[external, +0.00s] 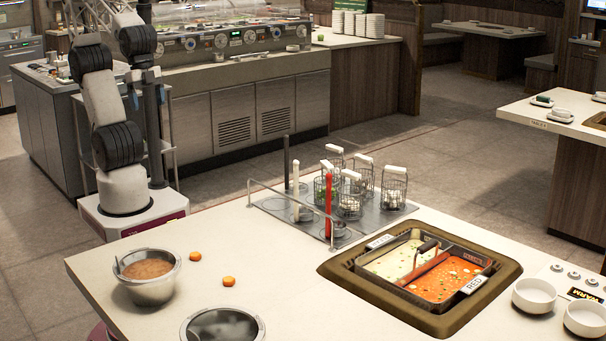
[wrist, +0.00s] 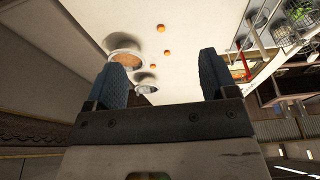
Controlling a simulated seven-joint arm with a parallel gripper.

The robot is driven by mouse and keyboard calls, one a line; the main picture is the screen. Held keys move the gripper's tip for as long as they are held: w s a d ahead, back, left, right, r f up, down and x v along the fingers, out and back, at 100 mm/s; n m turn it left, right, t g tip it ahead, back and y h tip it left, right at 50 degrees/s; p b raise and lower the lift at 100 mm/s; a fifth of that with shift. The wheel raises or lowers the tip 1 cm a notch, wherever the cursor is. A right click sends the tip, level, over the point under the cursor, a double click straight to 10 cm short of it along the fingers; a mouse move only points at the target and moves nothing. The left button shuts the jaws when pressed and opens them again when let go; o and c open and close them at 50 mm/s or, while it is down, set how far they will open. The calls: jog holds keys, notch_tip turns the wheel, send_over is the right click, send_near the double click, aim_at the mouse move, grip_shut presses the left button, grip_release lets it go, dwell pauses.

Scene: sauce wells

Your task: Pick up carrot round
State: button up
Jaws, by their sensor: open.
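Two small orange carrot rounds lie apart on the pale counter in the external view, one (external: 194,256) beside the metal bowl of brown sauce (external: 147,292) and one (external: 229,281) nearer the front. The rounds are beyond the fingertips, not touched.
A second metal bowl (external: 222,312) stands at the counter's front edge. A rack with wire baskets (external: 350,205) and upright rods stands at the back. A divided pot of white and red soup (external: 425,270) is sunk in the counter at the right, with white bowls (external: 534,295) beside it.

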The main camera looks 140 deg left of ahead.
jog(key=shift+c, duration=1.1)
jog(key=w+d+f+m+g, duration=0.1)
jog(key=w+f+m, duration=0.1)
jog(key=w+f, duration=0.45)
jog(key=w+d+f+m, duration=0.1)
jog(key=w+f+m, duration=0.15)
jog(key=w, duration=0.75)
jog(key=w+f+m, duration=0.1)
jog(key=w+f, duration=0.2)
jog(key=f, duration=0.3)
jog(key=w+d+f+m+g, duration=0.1)
jog(key=w+f, duration=0.3)
jog(key=f, duration=0.2)
jog(key=w+f+m, duration=0.1)
jog(key=w+f, duration=0.2)
jog(key=f, duration=0.4)
jog(key=shift+w+d+g, duration=0.3)
jog(key=shift+w+f+m, duration=0.1)
jog(key=shift+f+m, duration=0.1)
jog(key=shift+m, duration=0.05)
jog(key=shift+f, duration=0.1)
